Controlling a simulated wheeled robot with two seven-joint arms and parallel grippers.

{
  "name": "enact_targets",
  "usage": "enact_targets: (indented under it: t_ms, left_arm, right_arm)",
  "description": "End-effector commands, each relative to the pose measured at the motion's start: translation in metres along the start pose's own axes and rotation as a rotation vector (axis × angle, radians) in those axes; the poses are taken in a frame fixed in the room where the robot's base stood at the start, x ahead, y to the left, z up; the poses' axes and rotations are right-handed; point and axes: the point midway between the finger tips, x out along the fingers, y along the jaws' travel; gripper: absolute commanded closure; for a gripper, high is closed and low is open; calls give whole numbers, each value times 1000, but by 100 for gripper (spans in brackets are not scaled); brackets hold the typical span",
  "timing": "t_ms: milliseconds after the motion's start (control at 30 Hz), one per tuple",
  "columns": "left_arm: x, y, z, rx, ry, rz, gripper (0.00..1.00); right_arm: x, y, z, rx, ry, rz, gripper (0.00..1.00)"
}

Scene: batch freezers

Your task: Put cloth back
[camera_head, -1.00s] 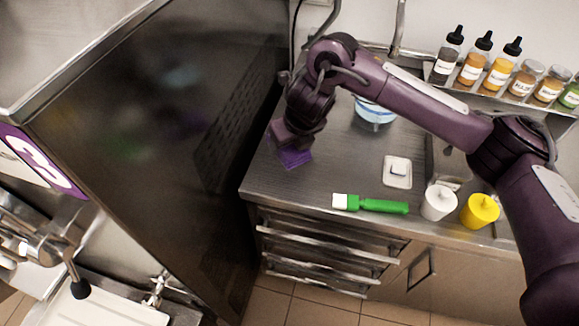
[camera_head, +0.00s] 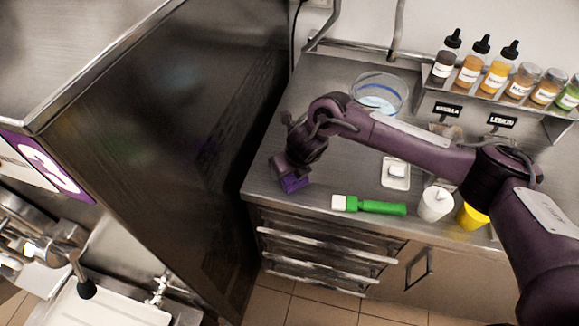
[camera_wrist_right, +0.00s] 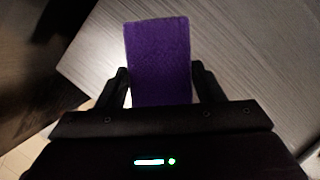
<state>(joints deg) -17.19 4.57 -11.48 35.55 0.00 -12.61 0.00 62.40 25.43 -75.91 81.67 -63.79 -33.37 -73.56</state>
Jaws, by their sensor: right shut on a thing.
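The purple cloth (camera_head: 294,184) is at the front left corner of the steel counter in the head view. It also shows in the right wrist view (camera_wrist_right: 158,60), flat and rectangular, between the two dark fingers. My right gripper (camera_head: 287,172) is shut on the cloth; it also shows in the right wrist view (camera_wrist_right: 160,85). The cloth is at or just above the counter top; I cannot tell whether it touches. My left gripper is not in view.
The counter (camera_head: 335,80) holds a glass bowl (camera_head: 378,92), a small white dish (camera_head: 396,173), a green brush (camera_head: 375,207), a white pot (camera_head: 435,204) and a yellow pot (camera_head: 472,217). Bottles and jars stand on a shelf (camera_head: 480,92). A tall dark cabinet (camera_head: 190,120) stands at left.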

Motion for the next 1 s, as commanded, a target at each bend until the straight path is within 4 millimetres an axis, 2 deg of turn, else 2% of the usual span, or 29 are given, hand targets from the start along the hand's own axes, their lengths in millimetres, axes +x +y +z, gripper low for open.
enact_targets:
  t_ms: [67,100,233,600,667,1000]
  left_arm:
    - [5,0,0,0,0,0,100]
    - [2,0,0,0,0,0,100]
    - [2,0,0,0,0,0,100]
    - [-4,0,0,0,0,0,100]
    - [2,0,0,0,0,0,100]
    - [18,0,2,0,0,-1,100]
  right_arm:
    - [4,0,-2,0,0,0,60]
    - [2,0,-1,0,0,0,34]
    - [2,0,-1,0,0,0,17]
    - [-4,0,2,0,0,0,17]
    - [-8,0,1,-3,-2,1,17]
    - [-79,0,1,-5,-5,0,17]
